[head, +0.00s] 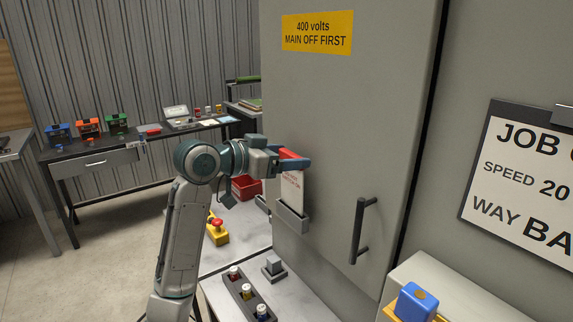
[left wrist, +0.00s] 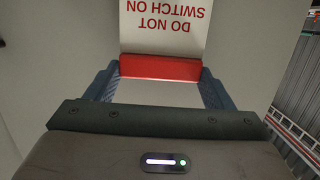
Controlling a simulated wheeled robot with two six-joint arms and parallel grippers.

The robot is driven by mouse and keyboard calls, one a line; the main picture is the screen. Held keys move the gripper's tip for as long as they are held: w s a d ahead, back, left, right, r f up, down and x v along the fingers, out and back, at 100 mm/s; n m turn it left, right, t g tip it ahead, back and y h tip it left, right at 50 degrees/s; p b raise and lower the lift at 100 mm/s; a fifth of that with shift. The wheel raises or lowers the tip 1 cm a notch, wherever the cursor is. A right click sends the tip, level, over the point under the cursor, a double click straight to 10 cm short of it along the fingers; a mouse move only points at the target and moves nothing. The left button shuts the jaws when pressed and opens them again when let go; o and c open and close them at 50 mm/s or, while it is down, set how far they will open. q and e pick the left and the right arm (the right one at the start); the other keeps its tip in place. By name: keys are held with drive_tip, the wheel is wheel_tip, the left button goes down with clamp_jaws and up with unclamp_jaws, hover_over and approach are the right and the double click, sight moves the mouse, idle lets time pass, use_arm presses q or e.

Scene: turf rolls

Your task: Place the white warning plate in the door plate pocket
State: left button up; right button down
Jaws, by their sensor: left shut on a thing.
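The white warning plate (head: 292,188) has a red band along its top edge and hangs upright against the grey cabinet door (head: 340,120). My left gripper (head: 296,160) is shut on the red band. The left wrist view shows the plate (left wrist: 163,28) upside down, reading "DO NOT SWITCH ON", with the red band between the fingers (left wrist: 160,72). The grey door plate pocket (head: 292,222) is directly below the gripper. The plate's lower end meets the pocket's mouth and looks to be behind its front lip; how deep is hidden. My right gripper is out of view.
A black door handle (head: 361,230) stands out to the right of the pocket. Below are a bench with a tray of coloured knobs (head: 248,295) and a yellow box with a red button (head: 217,231). A red bin (head: 246,187) sits behind the arm.

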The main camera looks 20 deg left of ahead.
sight(292, 182)
use_arm(q)
drive_tip(key=shift+w+d, duration=0.1)
drive_tip(key=shift+d, duration=0.05)
wheel_tip(292, 182, down, 4)
drive_tip(key=shift+r+p, duration=0.2)
drive_tip(key=shift+p, duration=0.6)
drive_tip(key=shift+f, duration=0.1)
drive_tip(key=o, duration=1)
